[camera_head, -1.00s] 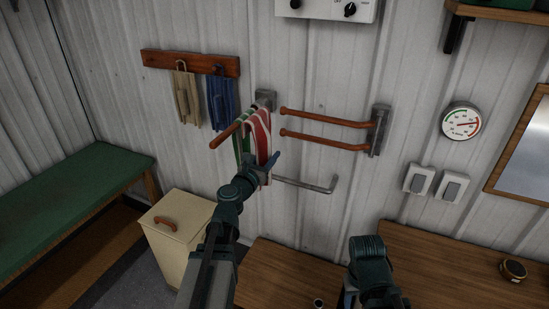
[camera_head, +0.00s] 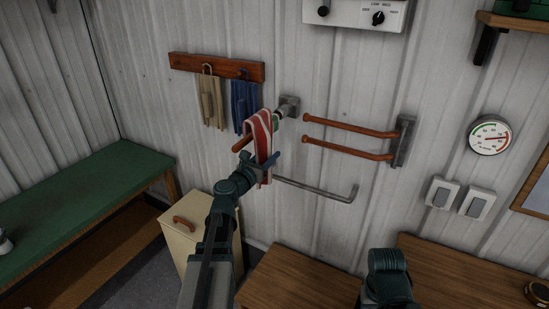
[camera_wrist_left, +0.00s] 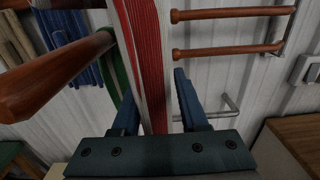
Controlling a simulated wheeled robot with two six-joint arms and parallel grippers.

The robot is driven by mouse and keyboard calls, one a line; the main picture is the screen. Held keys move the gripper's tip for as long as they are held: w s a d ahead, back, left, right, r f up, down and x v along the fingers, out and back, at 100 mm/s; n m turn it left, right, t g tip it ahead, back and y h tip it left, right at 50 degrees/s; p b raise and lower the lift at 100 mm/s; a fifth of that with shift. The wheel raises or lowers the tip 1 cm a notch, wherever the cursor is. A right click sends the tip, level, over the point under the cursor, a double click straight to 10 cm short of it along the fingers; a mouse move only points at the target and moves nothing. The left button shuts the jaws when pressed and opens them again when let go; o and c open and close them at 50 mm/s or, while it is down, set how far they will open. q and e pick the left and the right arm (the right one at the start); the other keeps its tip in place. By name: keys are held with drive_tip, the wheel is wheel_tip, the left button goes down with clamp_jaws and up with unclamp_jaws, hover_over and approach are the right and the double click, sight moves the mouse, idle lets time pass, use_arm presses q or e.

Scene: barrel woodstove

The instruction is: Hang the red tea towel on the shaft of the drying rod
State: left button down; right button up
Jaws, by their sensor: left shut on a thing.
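The red tea towel (camera_head: 263,135), striped red and white, hangs as a narrow folded strip at a single wooden rod (camera_head: 238,147) that juts from a grey wall bracket (camera_head: 289,106). My left gripper (camera_head: 262,166) is shut on its lower part. In the left wrist view the towel (camera_wrist_left: 150,65) runs up from between my fingers (camera_wrist_left: 155,100), beside the wooden rod (camera_wrist_left: 55,75). I cannot tell whether it still loops over it. Right of it are a grey bar with an upturned end (camera_head: 318,191) and a double wooden rod (camera_head: 350,126); which is the drying rod is unclear.
A green cloth (camera_wrist_left: 117,70) is behind the red towel by the single rod. Tan (camera_head: 212,100) and blue (camera_head: 245,103) cloths hang from a wooden peg rail (camera_head: 190,63). A cream bin (camera_head: 185,245) and wooden counter (camera_head: 295,285) stand below. My right arm is low right.

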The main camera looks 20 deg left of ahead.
use_arm(q)
drive_tip(key=shift+w+a, duration=0.2)
drive_tip(key=shift+a, duration=1.5)
wheel_tip(320, 180, down, 7)
drive_tip(key=b, duration=0.7)
drive_tip(key=shift+f, duration=0.15)
drive_tip(key=shift+a, duration=0.1)
drive_tip(key=shift+c, duration=1.8)
unclamp_jaws()
drive_tip(key=shift+s, duration=0.1)
